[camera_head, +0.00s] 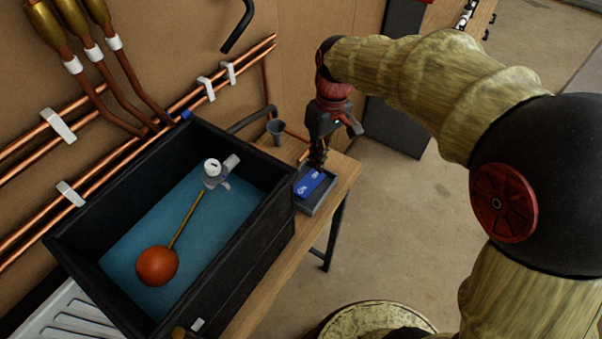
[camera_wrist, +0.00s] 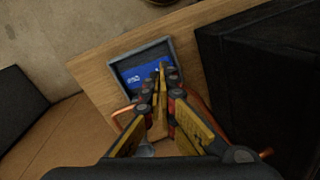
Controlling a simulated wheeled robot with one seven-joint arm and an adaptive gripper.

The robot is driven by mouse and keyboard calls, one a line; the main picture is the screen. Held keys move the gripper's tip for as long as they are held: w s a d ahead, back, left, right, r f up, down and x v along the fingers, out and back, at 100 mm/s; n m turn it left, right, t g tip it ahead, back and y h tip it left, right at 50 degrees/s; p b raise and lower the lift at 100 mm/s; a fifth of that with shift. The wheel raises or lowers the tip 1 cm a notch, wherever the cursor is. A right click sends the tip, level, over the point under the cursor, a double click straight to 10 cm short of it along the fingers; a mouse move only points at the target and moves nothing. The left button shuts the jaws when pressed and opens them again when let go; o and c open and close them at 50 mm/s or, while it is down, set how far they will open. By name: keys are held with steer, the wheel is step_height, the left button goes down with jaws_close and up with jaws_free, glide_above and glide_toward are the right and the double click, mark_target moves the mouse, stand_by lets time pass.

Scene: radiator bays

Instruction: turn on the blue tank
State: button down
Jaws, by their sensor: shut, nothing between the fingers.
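The tank (camera_head: 268,237) is a black open box with blue water (camera_head: 130,243) inside. An orange float ball (camera_head: 157,266) on a brass rod lies in it, joined to a white valve (camera_head: 213,172). Right of the tank, a blue rocker (camera_head: 308,184) with white marks sits in a grey tray-like housing (camera_head: 318,205) on the wooden bench. My gripper (camera_head: 317,163) is shut and empty, pointing down at the rocker's far end. In the wrist view its fingertips (camera_wrist: 163,70) overlap the right part of the blue rocker (camera_wrist: 135,77). I cannot tell whether they touch it.
The tank wall rises close to the left of my gripper. The floor (camera_head: 400,220) right of the bench is clear.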

mark_target(300, 193)
steer(key=shift+w+a+r+n+g+p, duration=0.25)
steer(key=shift+w+a+r+n, duration=0.1)
steer(key=shift+w+a+n, duration=0.5)
steer(key=shift+w+a+r+n+g+p, duration=0.15)
steer(key=shift+w+a+r+n+g, duration=0.25)
steer(key=shift+w+n, duration=0.5)
steer(key=shift+s+a+f, duration=0.1)
steer(key=shift+s, duration=0.05)
steer(key=p+x, duration=0.1)
steer(key=x, duration=1.3)
steer(key=shift+a, duration=0.15)
